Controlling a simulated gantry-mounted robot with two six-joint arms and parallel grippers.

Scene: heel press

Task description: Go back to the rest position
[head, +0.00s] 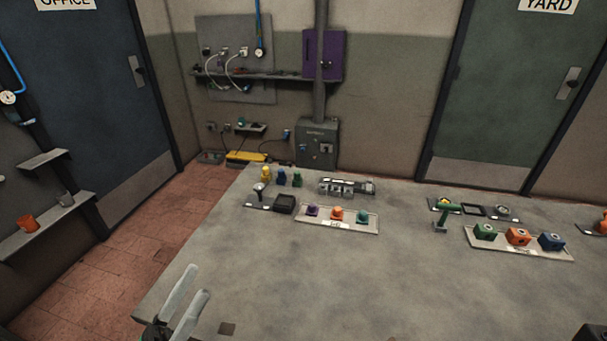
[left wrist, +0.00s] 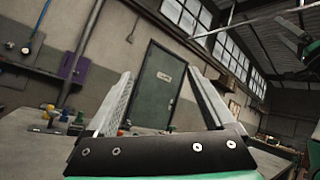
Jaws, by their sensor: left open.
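My left gripper (head: 197,282) is at the lower left of the head view, by the left edge of the grey table (head: 330,270). Its two pale fingers stand apart with nothing between them. In the left wrist view the fingers (left wrist: 160,72) are spread wide, and the green door (left wrist: 156,85) shows in the gap beyond them. The gripper is clear of the parts on the table.
The table's front middle is bare. A wall shelf (head: 20,238) stands left.

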